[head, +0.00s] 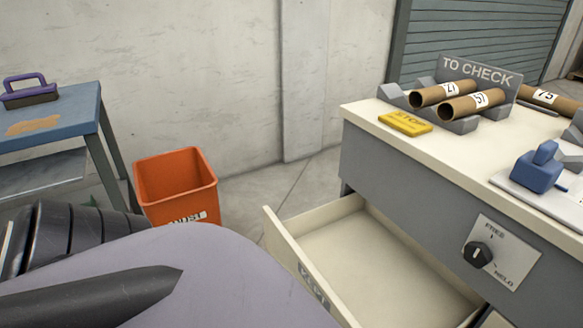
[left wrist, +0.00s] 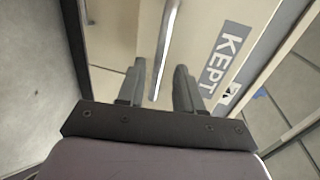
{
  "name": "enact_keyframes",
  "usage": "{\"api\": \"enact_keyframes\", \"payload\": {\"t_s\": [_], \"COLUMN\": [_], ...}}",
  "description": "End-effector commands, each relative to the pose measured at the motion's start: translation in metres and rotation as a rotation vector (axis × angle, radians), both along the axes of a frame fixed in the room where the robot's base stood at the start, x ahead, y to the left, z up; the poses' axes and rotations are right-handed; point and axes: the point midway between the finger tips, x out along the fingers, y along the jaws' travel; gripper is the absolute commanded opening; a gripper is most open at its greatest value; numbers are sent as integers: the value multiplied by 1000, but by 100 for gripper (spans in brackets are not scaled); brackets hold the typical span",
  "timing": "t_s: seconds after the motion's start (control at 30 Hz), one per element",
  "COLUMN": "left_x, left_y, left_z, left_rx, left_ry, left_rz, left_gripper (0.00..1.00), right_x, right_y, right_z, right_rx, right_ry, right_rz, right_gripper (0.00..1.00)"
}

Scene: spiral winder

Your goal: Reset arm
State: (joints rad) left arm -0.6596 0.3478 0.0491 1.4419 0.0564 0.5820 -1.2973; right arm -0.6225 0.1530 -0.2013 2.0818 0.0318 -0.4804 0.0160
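My left gripper (left wrist: 157,75) shows in the left wrist view with its two dark fingers apart. A metal bar (left wrist: 168,40), which looks like a drawer handle, runs between the fingers with a gap on both sides; contact cannot be told. The drawer front beside it carries a grey KEPT label (left wrist: 226,58). In the head view the cream drawer (head: 375,262) stands open and looks empty, its front partly hidden by my arm. My left arm fills the lower left of the head view, and its fingers cannot be made out there. My right gripper is not in view.
The bench (head: 440,150) holds a TO CHECK rack (head: 475,72) with cardboard tubes, a yellow STOP block (head: 405,123) and a blue part (head: 538,168). A FREE/HELD knob (head: 478,255) is on its front. An orange bin (head: 176,185) and a blue table (head: 55,115) stand left.

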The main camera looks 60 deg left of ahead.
Motion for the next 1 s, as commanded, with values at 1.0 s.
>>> {"api": "enact_keyframes", "payload": {"t_s": [1.0], "left_x": [-20], "left_y": [2], "left_z": [4], "left_rx": [-1], "left_ry": [0], "left_rz": [0], "left_gripper": [36], "right_x": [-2], "right_y": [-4], "right_z": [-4], "right_rx": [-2], "right_ry": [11], "right_rz": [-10], "right_gripper": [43]}}
